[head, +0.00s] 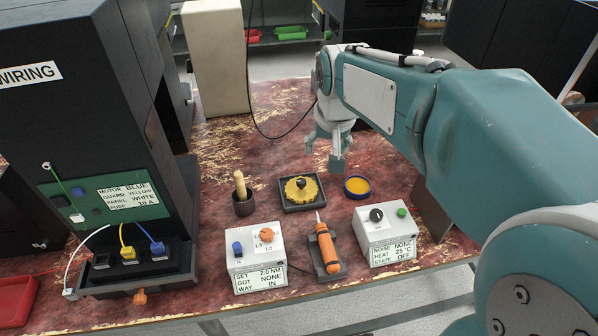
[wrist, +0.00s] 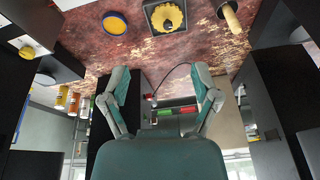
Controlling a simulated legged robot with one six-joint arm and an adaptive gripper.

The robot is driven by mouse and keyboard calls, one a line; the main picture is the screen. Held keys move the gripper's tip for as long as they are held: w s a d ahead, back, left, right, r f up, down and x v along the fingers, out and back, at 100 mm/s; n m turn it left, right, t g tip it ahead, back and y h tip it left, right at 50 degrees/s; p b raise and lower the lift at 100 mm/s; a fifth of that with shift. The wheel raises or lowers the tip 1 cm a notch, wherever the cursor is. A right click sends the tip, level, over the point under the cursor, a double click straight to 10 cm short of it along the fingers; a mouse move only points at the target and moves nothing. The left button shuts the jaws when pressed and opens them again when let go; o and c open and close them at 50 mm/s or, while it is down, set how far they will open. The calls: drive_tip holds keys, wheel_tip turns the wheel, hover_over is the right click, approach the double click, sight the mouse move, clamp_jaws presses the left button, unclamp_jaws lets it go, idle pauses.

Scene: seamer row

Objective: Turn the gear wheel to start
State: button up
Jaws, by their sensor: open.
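The yellow gear wheel (head: 300,188) lies in a dark square base on the worn red table, with a black knob at its centre. It also shows at the top of the wrist view (wrist: 167,17). My gripper (head: 328,146) hangs above the table, behind and a little right of the gear wheel, apart from it. In the wrist view my gripper (wrist: 159,88) has its two fingers spread wide with nothing between them. The right control box (head: 385,232) has a black knob, a green button and a label reading NOISE NONE, HEAT 25 °C, STATE OFF.
A round dish of yellow (head: 357,187) sits right of the gear. A dark cup with a wooden-handled tool (head: 241,190) stands left. An orange driver (head: 327,249) lies between the left control box (head: 257,259) and the right one. A black wiring cabinet (head: 80,110) blocks the left side.

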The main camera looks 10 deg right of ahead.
drive_tip(key=w+f+m+g, duration=0.1)
drive_tip(key=w+f, duration=0.3)
drive_tip(key=w, duration=0.3)
drive_tip(key=w+f+g, duration=0.1)
drive_tip(key=w+f, duration=0.3)
drive_tip(key=w, duration=0.2)
drive_tip(key=m+g, duration=0.1)
approach(301, 181)
wheel_tip(301, 181, down, 10)
drive_tip(key=shift+w+r, duration=0.2)
clamp_jaws()
